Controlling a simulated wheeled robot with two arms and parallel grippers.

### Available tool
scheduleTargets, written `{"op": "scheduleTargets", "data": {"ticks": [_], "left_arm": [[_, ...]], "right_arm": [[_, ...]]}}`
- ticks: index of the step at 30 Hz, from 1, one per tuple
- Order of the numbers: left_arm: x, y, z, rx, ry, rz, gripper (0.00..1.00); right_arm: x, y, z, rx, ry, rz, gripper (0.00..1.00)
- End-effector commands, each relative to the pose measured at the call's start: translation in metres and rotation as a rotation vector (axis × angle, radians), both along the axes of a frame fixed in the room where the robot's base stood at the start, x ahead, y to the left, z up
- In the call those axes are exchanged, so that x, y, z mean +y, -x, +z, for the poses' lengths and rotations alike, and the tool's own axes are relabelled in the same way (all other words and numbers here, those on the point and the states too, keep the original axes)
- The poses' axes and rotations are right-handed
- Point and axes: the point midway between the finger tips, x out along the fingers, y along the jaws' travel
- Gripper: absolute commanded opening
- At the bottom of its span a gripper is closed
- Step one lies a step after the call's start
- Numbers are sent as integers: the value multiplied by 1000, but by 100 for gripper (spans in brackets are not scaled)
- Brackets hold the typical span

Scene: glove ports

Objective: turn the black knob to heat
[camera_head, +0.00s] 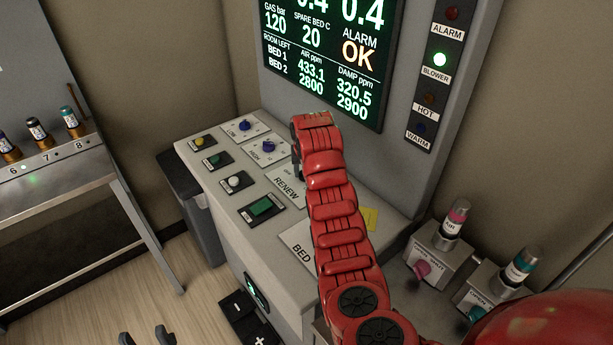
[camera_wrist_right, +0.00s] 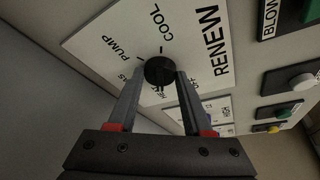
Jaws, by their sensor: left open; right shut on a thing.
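The black knob (camera_wrist_right: 160,70) sits on the white RENEW plate (camera_wrist_right: 215,45) in the right wrist view. PUMP and COOL are readable around it; other labels are partly hidden by the fingers. I cannot tell clearly which label the knob points to. My right gripper (camera_wrist_right: 161,78) has a finger on each side of the knob and is shut on it. In the head view the RENEW plate (camera_head: 287,187) shows, but my red right arm hides the knob and right gripper. My left gripper (camera_head: 146,339) is open and empty at the bottom edge, over the floor.
The console (camera_head: 222,187) carries several buttons and two blue knobs (camera_head: 268,146) beside the RENEW plate. A display (camera_head: 330,55) and lamp strip (camera_head: 440,60) stand behind. Valves with vials (camera_head: 440,240) are at right. A metal bench (camera_head: 60,165) is at left, with open floor between.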

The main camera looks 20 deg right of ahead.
Motion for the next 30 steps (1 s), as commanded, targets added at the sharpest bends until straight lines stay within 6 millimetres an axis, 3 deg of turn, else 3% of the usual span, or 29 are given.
{"op": "scheduleTargets", "data": {"ticks": [6, 21, 22, 26, 30], "left_arm": [[0, 0, -9, 0, 0, 0, 50], [0, 0, -10, 0, 0, 0, 50], [0, 0, -10, 0, 0, 0, 50], [0, 0, -10, 0, 0, 0, 50], [0, 0, -9, 0, 0, 0, 50]], "right_arm": [[1, 0, -2, 4, -2, -55, 0], [1, 1, -1, 5, -1, -69, 0], [1, 1, -1, 5, -1, -69, 55], [1, 0, -1, 4, -1, -69, 79], [1, 0, -1, 3, 0, -69, 80]]}}
